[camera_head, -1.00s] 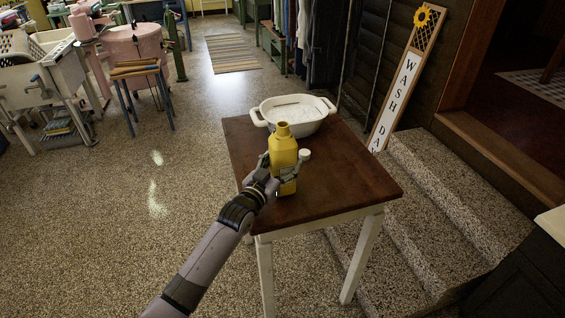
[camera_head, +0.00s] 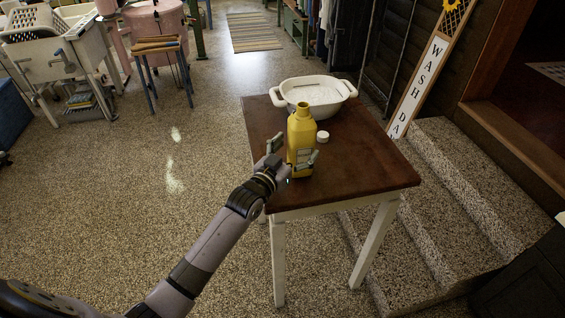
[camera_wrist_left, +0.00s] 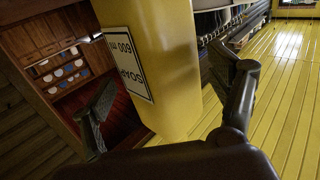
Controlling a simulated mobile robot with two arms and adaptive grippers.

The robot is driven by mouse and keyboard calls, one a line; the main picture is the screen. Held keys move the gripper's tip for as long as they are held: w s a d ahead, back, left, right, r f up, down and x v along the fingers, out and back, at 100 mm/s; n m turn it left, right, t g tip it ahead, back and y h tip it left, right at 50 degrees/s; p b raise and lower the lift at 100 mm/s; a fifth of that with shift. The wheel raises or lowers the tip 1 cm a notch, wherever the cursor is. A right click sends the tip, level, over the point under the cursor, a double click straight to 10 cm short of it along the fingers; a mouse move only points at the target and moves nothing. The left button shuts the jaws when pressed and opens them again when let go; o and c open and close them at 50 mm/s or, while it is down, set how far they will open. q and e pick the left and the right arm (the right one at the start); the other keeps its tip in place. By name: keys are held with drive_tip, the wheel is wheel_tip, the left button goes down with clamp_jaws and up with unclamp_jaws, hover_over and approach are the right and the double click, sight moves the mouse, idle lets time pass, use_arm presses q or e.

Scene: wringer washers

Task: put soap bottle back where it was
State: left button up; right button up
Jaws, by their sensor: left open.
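The yellow soap bottle (camera_head: 301,145) stands upright on the brown tabletop (camera_head: 365,175), near its left side. In the left wrist view the bottle (camera_wrist_left: 165,70) shows large, with a white label reading SOAP 600 ml. My left gripper (camera_head: 292,152) is open, with one finger on each side of the bottle. In the wrist view a gap shows between the bottle and each finger. A small white round object, perhaps a cap (camera_head: 323,137), lies on the table just right of the bottle. My right gripper is not in view.
A white tub (camera_head: 316,96) with two handles stands at the back of the table. Stone steps (camera_head: 440,180) and a WASH DAY sign (camera_head: 425,75) are on the right. A small wooden-topped stool (camera_head: 158,47) and washers are at the upper left. The floor left of the table is clear.

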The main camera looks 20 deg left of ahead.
use_arm(q)
drive_tip(key=s+a, duration=0.1)
drive_tip(key=s, duration=0.8)
drive_tip(key=shift+a+b, duration=0.35)
drive_tip(key=shift+a, duration=0.05)
drive_tip(key=shift+r, duration=0.1)
